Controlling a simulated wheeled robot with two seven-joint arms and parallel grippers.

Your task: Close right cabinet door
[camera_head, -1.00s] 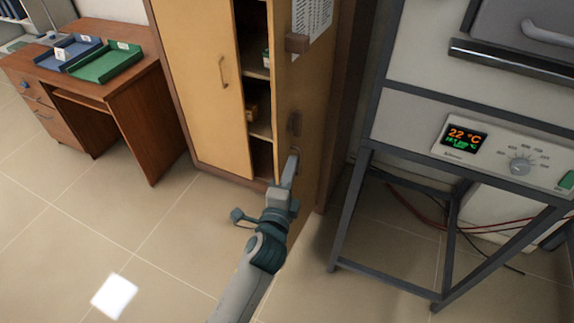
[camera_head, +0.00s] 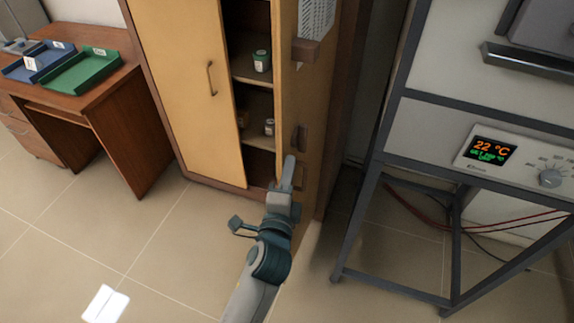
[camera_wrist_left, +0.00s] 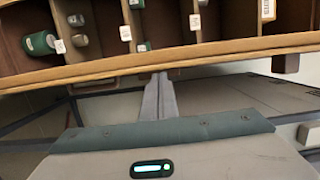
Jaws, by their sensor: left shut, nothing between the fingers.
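The right cabinet door (camera_head: 315,100) stands partly open, swung out from the tall wooden cabinet. Its outer face carries a handle (camera_head: 300,138) and a sheet of paper. The left cabinet door (camera_head: 185,80) is closed. My left gripper (camera_head: 288,170) is shut and empty, its fingertips just below the handle by the right door's edge. In the left wrist view, the shut fingers (camera_wrist_left: 158,95) reach up to a wooden edge (camera_wrist_left: 200,55), with shelves beyond. I cannot tell if they touch it. My right gripper is not in view.
A grey metal stand (camera_head: 400,210) with a furnace and control panel (camera_head: 510,160) is close on the right. A wooden desk (camera_head: 110,105) with blue and green trays stands at the left. Small bottles (camera_head: 262,60) sit on the cabinet shelves.

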